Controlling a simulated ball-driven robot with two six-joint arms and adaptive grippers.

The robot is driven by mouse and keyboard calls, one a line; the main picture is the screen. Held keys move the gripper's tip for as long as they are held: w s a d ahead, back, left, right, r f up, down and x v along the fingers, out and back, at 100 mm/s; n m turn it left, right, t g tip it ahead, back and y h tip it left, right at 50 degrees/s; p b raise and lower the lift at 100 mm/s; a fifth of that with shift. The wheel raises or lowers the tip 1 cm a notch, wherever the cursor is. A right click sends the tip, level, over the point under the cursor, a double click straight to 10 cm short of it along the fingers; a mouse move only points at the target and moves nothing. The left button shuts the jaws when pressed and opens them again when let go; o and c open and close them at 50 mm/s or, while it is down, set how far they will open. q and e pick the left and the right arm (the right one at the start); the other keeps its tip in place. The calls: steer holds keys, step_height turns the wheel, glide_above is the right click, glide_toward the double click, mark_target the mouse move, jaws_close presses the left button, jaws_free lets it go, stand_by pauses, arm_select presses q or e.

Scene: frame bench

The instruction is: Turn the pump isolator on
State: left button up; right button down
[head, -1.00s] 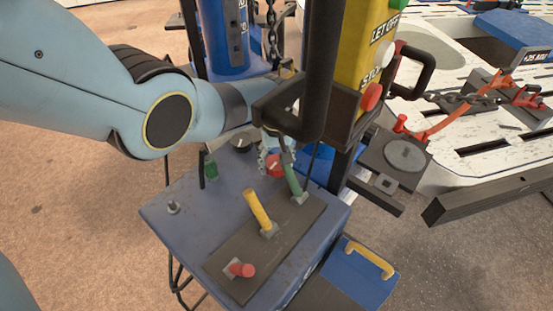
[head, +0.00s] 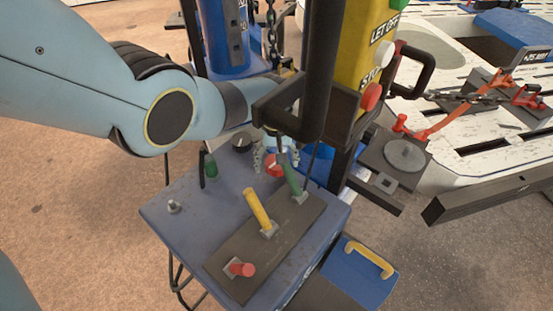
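A red rotary knob (head: 273,166) with a pale mark sits near the back of the blue control box (head: 180,225); it appears to be the pump isolator, but no label is readable. My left gripper (head: 275,158) is at the knob, with its light fingertips apart on either side of it. It looks open; I cannot tell whether the fingers touch the knob. The dark frame and handle in front hide most of the gripper body. My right gripper is not in view.
The yellow pendant (head: 363,50) and black handle crowd the right.

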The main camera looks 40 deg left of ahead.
arm_select(q)
steer(key=shift+r, duration=0.1)
step_height(320, 180, up, 12)
stand_by(0.7)
stand_by(0.3)
steer(key=shift+s, duration=0.1)
